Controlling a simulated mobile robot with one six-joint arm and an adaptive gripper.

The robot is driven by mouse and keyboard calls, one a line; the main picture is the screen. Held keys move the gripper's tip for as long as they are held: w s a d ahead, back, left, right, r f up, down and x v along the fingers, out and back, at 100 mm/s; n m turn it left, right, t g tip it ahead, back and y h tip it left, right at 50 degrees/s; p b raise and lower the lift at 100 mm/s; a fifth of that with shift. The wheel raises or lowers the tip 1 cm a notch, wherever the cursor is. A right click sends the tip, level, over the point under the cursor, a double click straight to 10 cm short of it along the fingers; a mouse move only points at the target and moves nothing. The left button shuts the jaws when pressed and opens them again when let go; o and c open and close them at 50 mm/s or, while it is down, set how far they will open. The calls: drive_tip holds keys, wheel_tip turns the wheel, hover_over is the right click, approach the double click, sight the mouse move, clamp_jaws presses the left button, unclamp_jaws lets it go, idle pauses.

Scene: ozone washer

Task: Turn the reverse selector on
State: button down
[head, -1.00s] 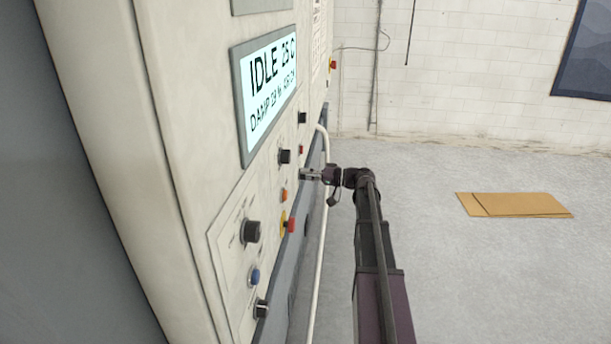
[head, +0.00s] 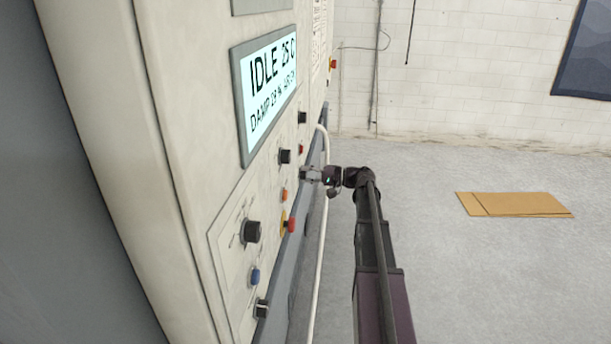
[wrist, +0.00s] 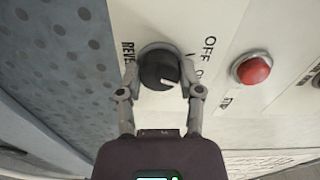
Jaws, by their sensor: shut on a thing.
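The reverse selector (wrist: 158,68) is a round black knob with a pale pointer mark, on the cream panel in the wrist view. Lettering beginning "REVE" stands to its left and "OFF" to its upper right; other lettering is partly hidden by a finger. My gripper (wrist: 160,88) is shut on the knob, one finger on each side. In the head view my gripper (head: 308,174) meets the panel edge-on, and it hides the knob there.
A red button (wrist: 251,69) sits close to the right of the selector. The panel also bears a display reading IDLE (head: 269,90), several black knobs, a blue button (head: 255,276) and a red stop button (head: 291,225). Flat cardboard (head: 515,204) lies on the open floor.

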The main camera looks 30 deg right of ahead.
drive_tip(key=shift+c, duration=1.3)
unclamp_jaws()
drive_tip(key=shift+d, duration=0.1)
drive_tip(key=v, duration=1.1)
drive_tip(key=shift+s+d, duration=0.3)
drive_tip(key=shift+f, duration=0.15)
